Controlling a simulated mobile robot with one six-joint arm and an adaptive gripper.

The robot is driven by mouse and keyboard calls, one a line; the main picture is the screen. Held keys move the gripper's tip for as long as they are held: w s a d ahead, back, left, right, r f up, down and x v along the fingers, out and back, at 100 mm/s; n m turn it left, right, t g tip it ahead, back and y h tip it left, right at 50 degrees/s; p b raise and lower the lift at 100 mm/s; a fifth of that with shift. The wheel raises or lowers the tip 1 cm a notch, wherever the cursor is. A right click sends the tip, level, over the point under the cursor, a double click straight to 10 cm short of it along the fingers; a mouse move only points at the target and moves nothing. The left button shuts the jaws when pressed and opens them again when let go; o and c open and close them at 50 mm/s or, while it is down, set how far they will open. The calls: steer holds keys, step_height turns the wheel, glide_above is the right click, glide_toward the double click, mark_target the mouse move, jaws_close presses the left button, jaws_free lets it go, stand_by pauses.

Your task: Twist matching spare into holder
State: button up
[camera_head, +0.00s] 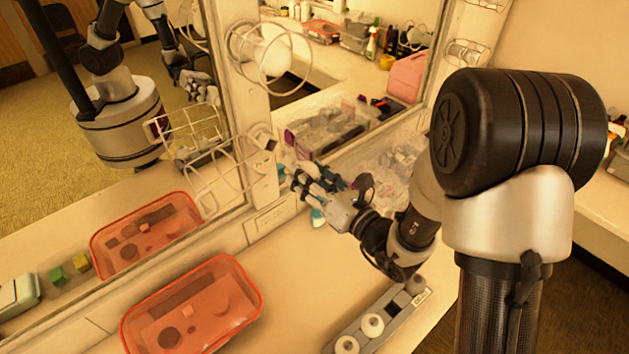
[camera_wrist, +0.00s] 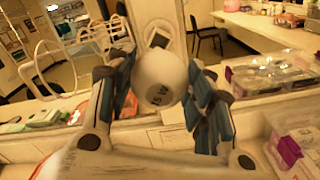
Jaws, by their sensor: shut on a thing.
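My gripper (camera_head: 308,186) is by the mirror frame. In the wrist view my gripper (camera_wrist: 160,105) is shut on a white round bulb (camera_wrist: 160,75) with dark lettering that looks like "15 W". The bulb's globe faces the wrist camera and its base is hidden behind it. A square holder plate (camera_wrist: 160,38) on the frame shows just beyond the bulb; I cannot tell whether they touch. In the head view that holder (camera_head: 263,138) is left of my gripper. A grey rack (camera_head: 396,313) on the counter holds white spare bulbs (camera_head: 372,325).
A wire guard (camera_head: 212,180) stands out left of the holder. Another guard (camera_head: 268,52) surrounds a white bulb (camera_head: 272,60) higher up. A red tray (camera_head: 192,308) lies on the counter, mirrored behind. A clear bag (camera_head: 385,165) lies beyond my gripper.

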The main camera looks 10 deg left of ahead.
mark_target(286, 158)
steer(key=shift+x, duration=2.55)
stand_by(0.7)
steer(key=shift+b+x, duration=0.3)
steer(key=shift+x, duration=1.6)
stand_by(1.7)
steer(key=shift+m+p, duration=1.15)
steer(key=shift+m, duration=1.25)
